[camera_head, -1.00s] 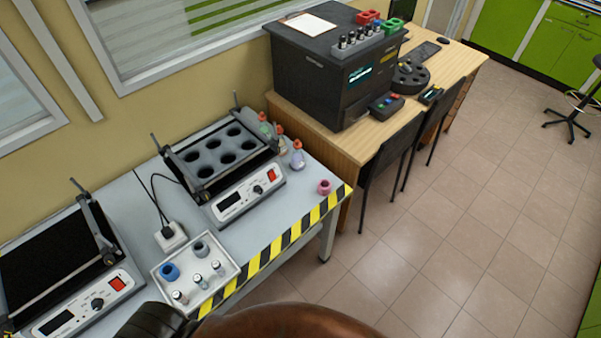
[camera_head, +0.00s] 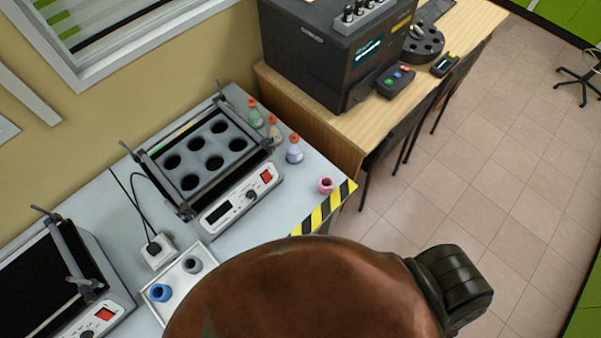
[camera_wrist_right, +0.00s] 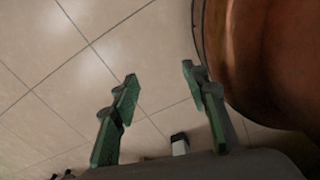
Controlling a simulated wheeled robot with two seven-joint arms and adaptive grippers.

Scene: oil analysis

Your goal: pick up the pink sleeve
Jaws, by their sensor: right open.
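The pink sleeve (camera_head: 326,185) is a small ring-like cylinder. It stands on the grey bench (camera_head: 310,212) near its right end, close to the yellow-and-black striped edge. My right gripper (camera_wrist_right: 160,85) shows in the right wrist view with its two green fingers apart and nothing between them. Tiled floor lies beyond the fingers, and the sleeve is not in that view. Neither gripper shows in the head view; a large brown rounded part there hides the front of the bench.
A white tray (camera_head: 206,254) with a blue sleeve (camera_head: 160,292) and a grey sleeve (camera_head: 192,264) is partly hidden. A shaker (camera_head: 225,205) stands left of the pink sleeve. Red-capped flasks, including a lilac one (camera_head: 294,153), stand behind it. Open floor (camera_head: 480,190) lies to the right.

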